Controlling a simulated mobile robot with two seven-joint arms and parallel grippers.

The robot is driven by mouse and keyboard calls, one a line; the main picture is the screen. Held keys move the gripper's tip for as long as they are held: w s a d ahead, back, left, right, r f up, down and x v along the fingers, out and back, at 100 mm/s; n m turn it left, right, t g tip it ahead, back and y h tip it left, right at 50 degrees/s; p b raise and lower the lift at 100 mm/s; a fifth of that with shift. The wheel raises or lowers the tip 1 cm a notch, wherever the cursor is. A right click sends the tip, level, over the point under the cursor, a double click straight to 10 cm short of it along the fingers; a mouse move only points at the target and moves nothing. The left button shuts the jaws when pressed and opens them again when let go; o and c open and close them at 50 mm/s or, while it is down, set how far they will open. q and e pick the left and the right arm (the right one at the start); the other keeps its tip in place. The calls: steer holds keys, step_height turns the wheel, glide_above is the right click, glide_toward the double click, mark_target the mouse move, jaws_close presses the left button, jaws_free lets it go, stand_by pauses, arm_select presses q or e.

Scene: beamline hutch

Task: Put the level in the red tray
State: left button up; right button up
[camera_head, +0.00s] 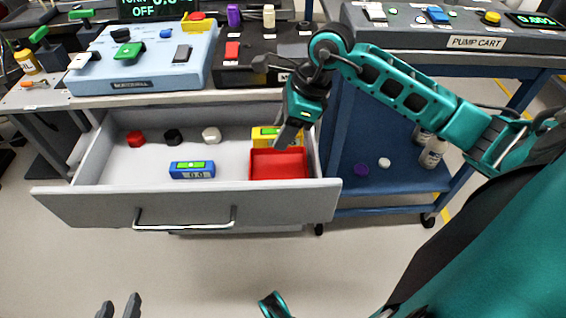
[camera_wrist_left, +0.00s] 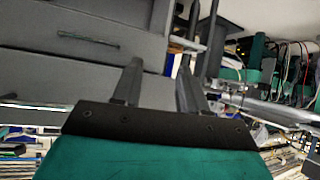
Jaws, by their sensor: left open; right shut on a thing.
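A yellow level (camera_head: 262,133) with a green vial window is at the back right of the open drawer, just behind the red tray (camera_head: 278,172). My right gripper (camera_head: 287,136) reaches down over the level, shut on it; its fingers hide part of it. I cannot tell whether the level is lifted off the drawer floor. The red tray is empty in the drawer's front right corner. My left gripper (camera_head: 119,306) is open and empty, low in front of the drawer; its fingers also show in the left wrist view (camera_wrist_left: 158,85).
A blue block (camera_head: 192,170) with a green top and small display lies left of the tray. Red (camera_head: 135,138), black (camera_head: 173,136) and white (camera_head: 211,135) knobs sit behind it in the drawer (camera_head: 100,205). A blue pump cart (camera_head: 385,185) stands at right.

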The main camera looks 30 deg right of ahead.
mark_target(277, 170)
step_height(277, 170, down, 4)
steer(key=shift+r+b, duration=0.15)
steer(key=shift+b, duration=0.15)
steer(key=shift+f, duration=0.9)
step_height(277, 170, down, 3)
steer(key=shift+f+b, duration=0.2)
steer(key=shift+b, duration=0.45)
steer(key=shift+f, duration=0.1)
steer(key=o, duration=1.1)
steer(key=shift+o, duration=0.2)
